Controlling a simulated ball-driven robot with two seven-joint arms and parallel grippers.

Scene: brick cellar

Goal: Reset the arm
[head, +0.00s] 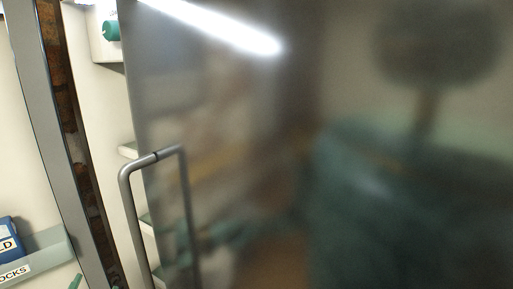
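Neither of my grippers shows in the head view, and no part of my arms is directly visible. A large glossy grey door (260,150) fills most of the view, very close. Its bent metal handle (128,205) stands out near the door's left edge. Blurred dark and teal shapes are reflected in the door, too unclear to read.
Left of the door edge is a pale interior with a teal knob (111,31) at the top. A grey upright edge (48,130) stands further left. At lower left, a blue box (10,240) sits behind a translucent bin front (50,250) with a partly cut-off label.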

